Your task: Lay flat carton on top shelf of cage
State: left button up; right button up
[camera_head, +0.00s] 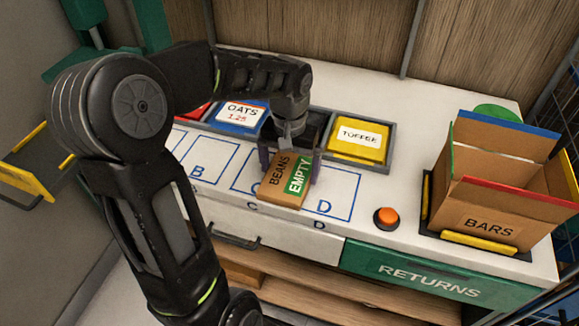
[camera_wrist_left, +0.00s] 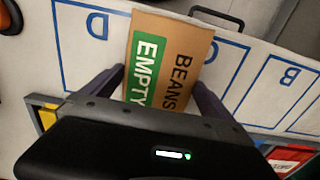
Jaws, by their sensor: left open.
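The flat brown carton (camera_head: 269,190), marked BEANS with a green EMPTY label, lies on the white counter across the outlined places C and D. In the left wrist view the carton (camera_wrist_left: 191,37) lies between the two fingers. My left gripper (camera_head: 287,170) is over the carton's far end, open, with one finger on each side. It also shows in the left wrist view (camera_wrist_left: 161,90). I cannot tell whether the fingers touch the carton. A dark wire frame (camera_head: 566,95), perhaps the cage, shows only in part at the right edge. My right gripper is not in view.
An open box marked BARS (camera_head: 488,222) stands on the counter's right end. An orange button (camera_head: 386,218) sits near the front edge. Bins marked OATS (camera_head: 238,115) and TOFFEE (camera_head: 360,137) line the back. The green RETURNS panel (camera_head: 430,280) is below the edge.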

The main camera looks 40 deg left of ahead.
aim_at(289, 172)
pick_arm(q)
jog(key=shift+r, duration=0.1)
notch_tip(289, 172, up, 12)
dwell(0.5)
jog(key=shift+o, duration=0.2)
dwell(0.3)
